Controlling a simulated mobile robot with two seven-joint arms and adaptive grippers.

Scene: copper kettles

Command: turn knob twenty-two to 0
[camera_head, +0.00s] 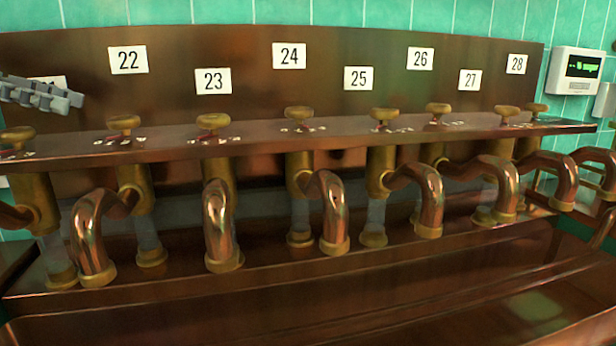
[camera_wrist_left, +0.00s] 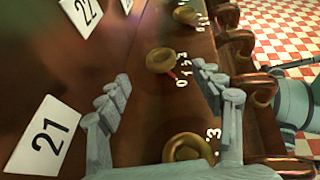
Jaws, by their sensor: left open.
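Knob twenty-two (camera_head: 123,123) is a brass knob on the copper ledge below the white label 22 (camera_head: 128,60). My left gripper (camera_head: 76,99) is at the left edge in the head view, above the ledge and in front of label 21. In the wrist view its grey fingers (camera_wrist_left: 160,76) are spread and empty, with knob twenty-two ahead, between and just beyond the tips. My right gripper is not in view.
Knob 21 (camera_wrist_left: 187,148) is close to the left gripper's base in the wrist view. Knob 23 (camera_head: 213,121) stands to the right. Curved copper spouts (camera_head: 222,225) hang below the ledge over a trough. A display box (camera_head: 575,70) is on the tiled wall at right.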

